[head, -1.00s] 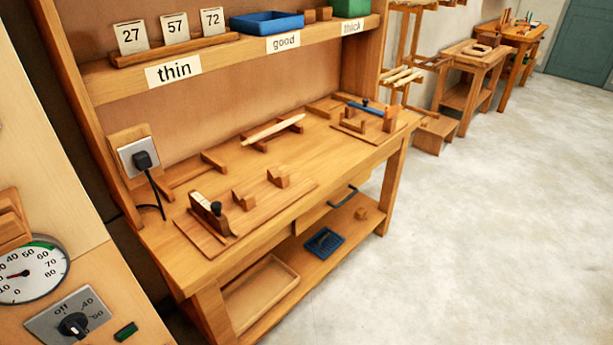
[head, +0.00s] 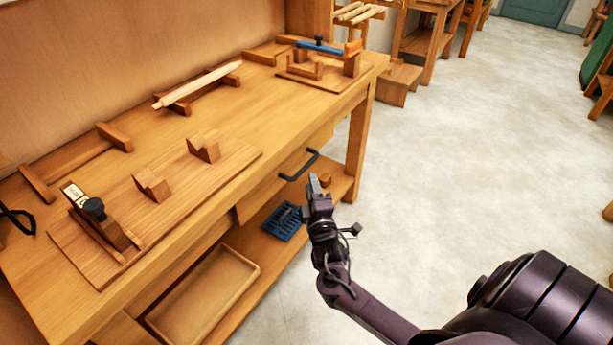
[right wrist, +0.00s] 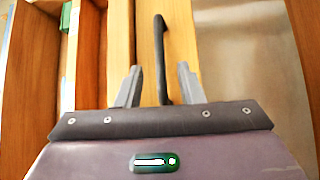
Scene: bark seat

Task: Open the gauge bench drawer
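The gauge bench (head: 150,110) has a wooden drawer (head: 262,195) under its top, with a dark bar handle (head: 299,166) on the front. The drawer looks shut. My right gripper (head: 314,181) is just outside the handle in the head view. In the right wrist view the two grey fingers (right wrist: 158,86) are spread apart. The handle (right wrist: 159,50) lies lengthwise between them in that picture, with a gap on each side. The fingers do not grip it; how deep it sits between them is unclear. My left gripper is not in view.
Below the drawer, the lower shelf holds a blue tray (head: 282,222) and a shallow wooden tray (head: 205,295). Wooden blocks and a board (head: 75,235) lie on the bench top. A bench leg (head: 359,150) stands beyond the handle. The pale floor (head: 460,150) to the right is clear.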

